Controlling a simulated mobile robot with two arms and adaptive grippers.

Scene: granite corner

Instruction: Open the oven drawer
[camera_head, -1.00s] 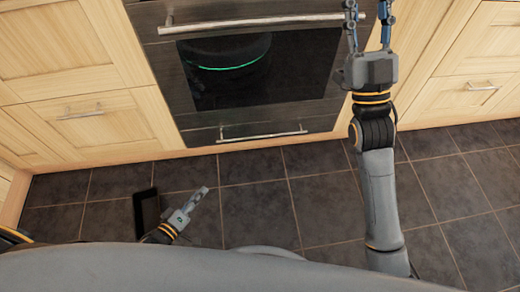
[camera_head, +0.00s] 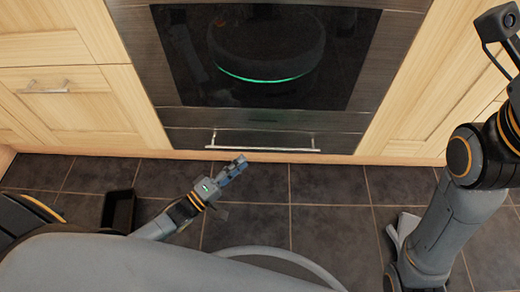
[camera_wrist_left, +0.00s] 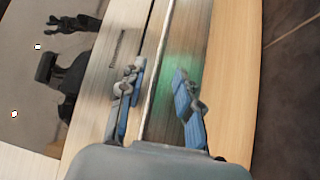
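The drawer looks shut. My left gripper (camera_head: 238,164) is just in front of the handle, toward its left part. In the left wrist view, the two blue-lined fingers (camera_wrist_left: 158,98) are open, and the handle bar (camera_wrist_left: 160,70) runs through the gap between them. I cannot tell whether they touch it. My right arm is at the right of the head view, with its fingers out of frame.
The oven door (camera_head: 265,60) above is shut, and its dark glass shows a green-lit reflection. Wood cabinets (camera_head: 75,105) flank the oven. A small black item (camera_head: 118,209) lies on the tiled floor (camera_head: 325,190), which is largely clear before the drawer.

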